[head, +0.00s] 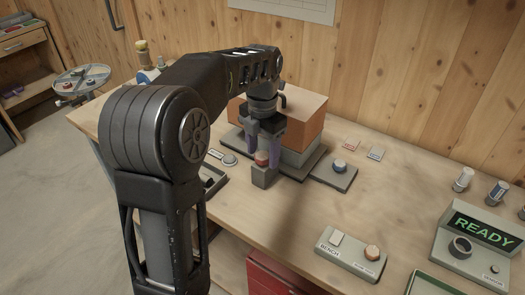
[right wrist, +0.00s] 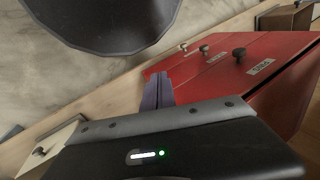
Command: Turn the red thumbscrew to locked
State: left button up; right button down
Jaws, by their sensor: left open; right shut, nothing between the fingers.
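The red thumbscrew (head: 262,158) sits on top of a small grey block (head: 264,177) at the front of the wooden-topped machine. My left gripper (head: 264,157) points down over it, open, with one purple finger on each side of the thumbscrew. I cannot tell whether the fingers touch it. Any lock marking is too small to read. My right gripper (right wrist: 157,92) shows in the right wrist view, shut and empty, with its purple fingers together beside a red drawer unit.
The red drawer unit (right wrist: 235,70) has several black knobs; it also shows under the bench (head: 280,280). A knob on a grey plate (head: 339,166) stands right of the machine. A control box (head: 350,256) and a READY display (head: 484,231) are further right. Bare bench top lies between.

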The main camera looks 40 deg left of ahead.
pick_arm(q)
grip_shut()
dwell(0.6)
